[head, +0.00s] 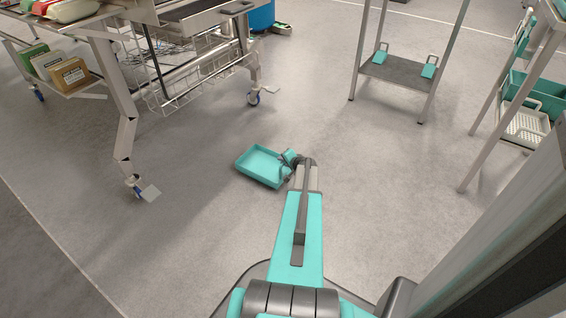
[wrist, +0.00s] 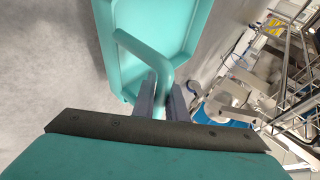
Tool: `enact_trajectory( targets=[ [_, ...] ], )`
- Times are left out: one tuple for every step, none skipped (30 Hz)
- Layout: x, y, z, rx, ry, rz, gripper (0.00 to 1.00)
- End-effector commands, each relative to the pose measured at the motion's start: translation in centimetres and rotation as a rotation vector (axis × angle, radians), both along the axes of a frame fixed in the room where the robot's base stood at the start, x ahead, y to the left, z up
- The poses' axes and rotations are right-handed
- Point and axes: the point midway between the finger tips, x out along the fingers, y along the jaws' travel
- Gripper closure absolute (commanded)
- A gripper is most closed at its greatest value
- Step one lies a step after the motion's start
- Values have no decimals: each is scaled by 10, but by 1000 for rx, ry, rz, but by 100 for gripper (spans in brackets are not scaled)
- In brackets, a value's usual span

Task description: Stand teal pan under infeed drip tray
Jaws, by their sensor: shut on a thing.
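The teal pan (head: 262,165) is a shallow rectangular tray, seen in the head view near the middle, low over the floor. I cannot tell for sure whether it touches the floor. My gripper (head: 290,160) is at the pan's right end. In the wrist view the pan (wrist: 165,25) fills the upper middle, and my gripper (wrist: 162,102) is shut on its bent teal handle (wrist: 150,52). The infeed drip tray (head: 236,8) seems to be the small metal tray sticking out at the conveyor frame's right end, above a wheeled leg; the floor beneath it is partly visible.
The conveyor frame (head: 125,95) stands at upper left on castered legs (head: 254,97), with a wire basket (head: 190,85) under it. A blue drum (head: 262,15) stands behind. A low shelf stand (head: 395,72) and a rack (head: 525,125) are at right. Floor between is clear.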

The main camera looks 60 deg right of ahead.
Motion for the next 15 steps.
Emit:
enact_trajectory(
  targets=[
    [0, 1, 0, 0, 1, 1, 83],
    [0, 1, 0, 0, 1, 1, 78],
    [0, 1, 0, 0, 0, 1, 71],
    [0, 0, 0, 0, 0, 1, 69],
    [0, 0, 0, 0, 0, 1, 69],
    [0, 0, 0, 0, 0, 1, 69],
    [0, 0, 0, 0, 0, 1, 69],
    [0, 0, 0, 1, 0, 1, 69],
    [0, 0, 0, 1, 0, 1, 69],
    [0, 0, 0, 1, 0, 1, 69],
    [0, 0, 0, 1, 0, 1, 69],
    [0, 0, 0, 1, 0, 1, 69],
    [0, 0, 0, 1, 0, 1, 69],
    [-1, 1, 1, 0, 0, 0, 69],
    [-1, 1, 1, 0, 0, 0, 69]
  ],
)
